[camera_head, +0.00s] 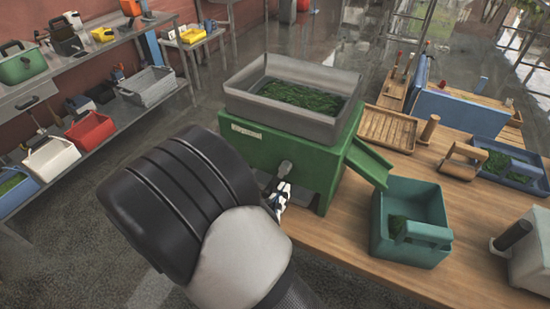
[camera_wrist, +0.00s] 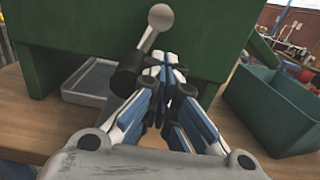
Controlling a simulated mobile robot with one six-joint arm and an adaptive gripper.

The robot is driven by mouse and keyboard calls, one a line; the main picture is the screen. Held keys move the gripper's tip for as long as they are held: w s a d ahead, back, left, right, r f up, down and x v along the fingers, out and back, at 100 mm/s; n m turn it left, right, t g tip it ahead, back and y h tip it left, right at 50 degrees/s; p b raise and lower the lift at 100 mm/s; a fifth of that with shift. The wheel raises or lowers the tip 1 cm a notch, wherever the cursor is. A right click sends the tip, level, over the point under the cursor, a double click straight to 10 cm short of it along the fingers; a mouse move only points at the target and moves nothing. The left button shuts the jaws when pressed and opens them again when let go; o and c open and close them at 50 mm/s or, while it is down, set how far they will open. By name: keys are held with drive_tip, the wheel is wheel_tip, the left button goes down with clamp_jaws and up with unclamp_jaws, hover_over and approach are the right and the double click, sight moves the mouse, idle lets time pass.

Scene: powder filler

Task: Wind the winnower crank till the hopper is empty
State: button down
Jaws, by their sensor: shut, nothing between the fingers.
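The green winnower (camera_head: 290,158) stands on the wooden table. Its grey hopper (camera_head: 338,128) on top holds green leafy material. In the wrist view the crank has a pale arm (camera_wrist: 152,32) and a dark handle (camera_wrist: 126,72), which points down to the left. My gripper (camera_wrist: 166,64) is shut with nothing in it. Its fingertips are just right of the crank handle, close to it; I cannot tell whether they touch. In the head view my gripper (camera_head: 279,195) shows in front of the winnower, partly hidden by my arm. A green chute (camera_head: 368,163) slopes down toward a green bin (camera_head: 408,190) holding some green material.
A grey metal tray (camera_wrist: 92,77) lies under the winnower. On the table's right are a wooden tray (camera_head: 388,130), a wooden block with a handle (camera_head: 462,160), a blue tray (camera_head: 522,178) with green material and a pale box (camera_head: 528,262). Bare tabletop shows at the front.

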sight(267, 188)
drive_tip(key=shift+w+a+f, duration=0.1)
drive_tip(key=shift+w+a, duration=0.1)
drive_tip(key=shift+a, duration=0.3)
drive_tip(key=shift+w+a, duration=0.2)
drive_tip(key=shift+a, duration=0.25)
drive_tip(key=shift+w+a+r+p, duration=0.2)
drive_tip(key=shift+a+r+p, duration=0.15)
drive_tip(key=shift+a+p, duration=0.1)
drive_tip(key=shift+w+a, duration=0.15)
drive_tip(key=shift+a, duration=0.15)
drive_tip(key=shift+w+a+r+p, duration=0.2)
drive_tip(key=shift+a+r+p, duration=0.25)
drive_tip(key=shift+a+r, duration=0.1)
drive_tip(key=shift+a, duration=0.2)
drive_tip(key=shift+w+r, duration=0.1)
